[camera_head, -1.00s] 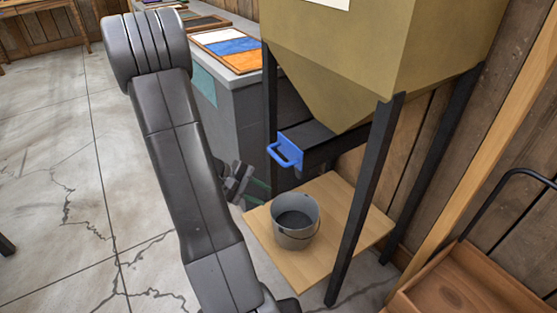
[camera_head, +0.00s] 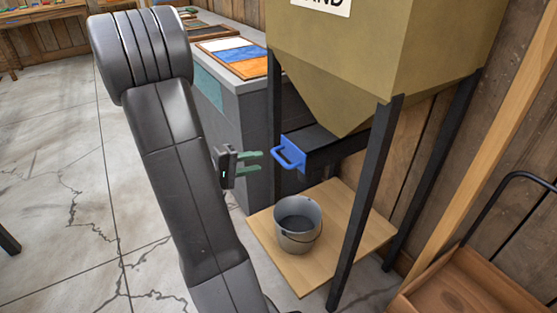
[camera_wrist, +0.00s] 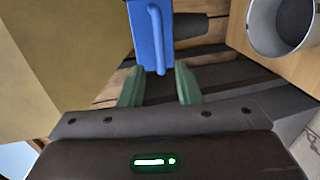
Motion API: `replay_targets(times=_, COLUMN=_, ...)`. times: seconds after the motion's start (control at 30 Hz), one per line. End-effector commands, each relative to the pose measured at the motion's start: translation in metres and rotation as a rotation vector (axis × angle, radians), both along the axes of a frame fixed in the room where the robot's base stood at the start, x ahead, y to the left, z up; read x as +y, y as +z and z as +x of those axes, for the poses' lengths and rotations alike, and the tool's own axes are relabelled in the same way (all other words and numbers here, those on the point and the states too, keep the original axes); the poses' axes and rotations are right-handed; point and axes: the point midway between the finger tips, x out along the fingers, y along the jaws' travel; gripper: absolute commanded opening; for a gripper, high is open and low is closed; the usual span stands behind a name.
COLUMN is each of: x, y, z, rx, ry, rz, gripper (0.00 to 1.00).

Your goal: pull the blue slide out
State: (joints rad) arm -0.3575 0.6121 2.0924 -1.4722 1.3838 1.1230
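The blue slide (camera_head: 291,152) is a flat blue plate with a looped handle, set under the funnel of a tan hopper (camera_head: 345,100). It also shows in the wrist view, where the blue slide (camera_wrist: 153,30) is at the top centre with its handle towards me. My gripper (camera_head: 256,161) is just left of the handle, at about its height. Its green fingers are apart, with nothing between them. In the wrist view my gripper (camera_wrist: 159,86) points at the handle, and the handle's end lies close to the gap between the fingertips. I cannot tell whether they touch.
A grey metal bucket (camera_head: 297,240) stands on a wooden board (camera_head: 340,265) below the slide. Dark hopper legs (camera_head: 365,205) stand around it. A grey counter (camera_head: 240,100) is behind, and a wooden crate (camera_head: 470,290) is at lower right. Cracked floor (camera_head: 70,200) lies open at left.

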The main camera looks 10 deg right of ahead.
Motion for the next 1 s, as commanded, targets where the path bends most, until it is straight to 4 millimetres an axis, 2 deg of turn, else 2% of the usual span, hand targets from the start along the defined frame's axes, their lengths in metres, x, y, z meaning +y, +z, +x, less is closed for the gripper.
replay_targets(times=0.2, x=-0.031, y=-0.009, z=0.01, rx=0.001, ry=-0.005, rz=0.001, gripper=0.3)
replay_targets(times=0.5, x=-0.066, y=-0.016, z=0.024, rx=0.001, ry=-0.003, rz=0.001, gripper=0.3)
replay_targets(times=0.7, x=-0.077, y=-0.018, z=0.028, rx=0.001, ry=0.0, rz=0.001, gripper=0.3)
replay_targets(times=1.0, x=-0.079, y=-0.018, z=0.029, rx=0.001, ry=0.0, rz=0.001, gripper=0.3)
